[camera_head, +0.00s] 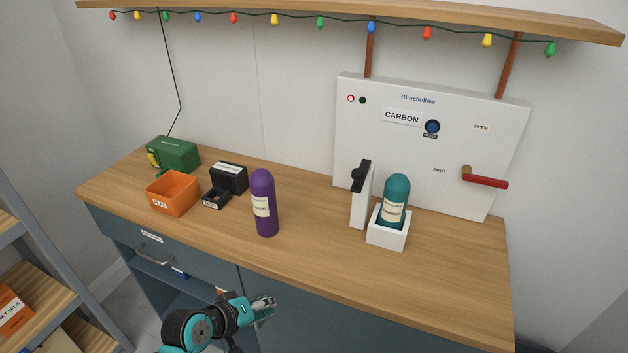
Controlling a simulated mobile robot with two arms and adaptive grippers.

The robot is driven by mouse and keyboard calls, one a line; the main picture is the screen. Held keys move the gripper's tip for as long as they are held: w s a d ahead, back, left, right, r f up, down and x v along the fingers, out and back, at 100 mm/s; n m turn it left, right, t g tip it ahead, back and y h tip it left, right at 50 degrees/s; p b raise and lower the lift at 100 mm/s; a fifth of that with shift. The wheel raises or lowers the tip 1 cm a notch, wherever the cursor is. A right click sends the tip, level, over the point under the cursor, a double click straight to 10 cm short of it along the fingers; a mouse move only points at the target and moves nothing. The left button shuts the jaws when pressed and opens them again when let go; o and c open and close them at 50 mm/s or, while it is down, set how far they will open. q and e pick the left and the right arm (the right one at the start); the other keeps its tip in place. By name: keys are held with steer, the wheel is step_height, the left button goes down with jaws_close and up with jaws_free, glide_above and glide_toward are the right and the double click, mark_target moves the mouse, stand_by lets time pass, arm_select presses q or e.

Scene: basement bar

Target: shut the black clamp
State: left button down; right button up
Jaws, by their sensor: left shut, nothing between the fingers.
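The black clamp (361,176) sits at the top of a white post (359,212) on the counter. Its dark arm stands roughly upright and does not lie across the teal bottle (396,198). That bottle stands in a white square holder (388,236) just right of the post. My left gripper (270,303) is shut and empty. It is low in front of the counter's front face, well below and left of the clamp. My right gripper is not in view.
A white panel (400,150) with a red-handled lever (486,180) stands behind. A purple bottle (263,203), an orange bin (172,193), a black box (229,177) and a green case (173,154) stand to the left. The wooden counter (320,240) is clear between purple bottle and post.

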arm_select(q)
steer(key=w+d+r+n+t+h, duration=0.1)
steer(key=w+r+n+t+h, duration=0.1)
steer(key=r, duration=1.2)
steer(key=w+d+r+n+t+h, duration=0.1)
steer(key=w+r+h, duration=0.3)
steer(key=r, duration=0.9)
steer(key=shift+w+d+r+n+t+h+b, duration=0.25)
steer(key=shift+r+n+t+h, duration=0.2)
steer(key=shift+t, duration=0.35)
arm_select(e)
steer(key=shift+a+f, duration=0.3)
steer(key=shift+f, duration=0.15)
arm_select(q)
steer(key=shift+f, duration=0.1)
steer(key=s+d+p+x, duration=0.2)
steer(key=p+x, duration=0.2)
steer(key=x, duration=0.8)
steer(key=shift+w+d+f, duration=0.2)
steer(key=shift+w+d, duration=0.05)
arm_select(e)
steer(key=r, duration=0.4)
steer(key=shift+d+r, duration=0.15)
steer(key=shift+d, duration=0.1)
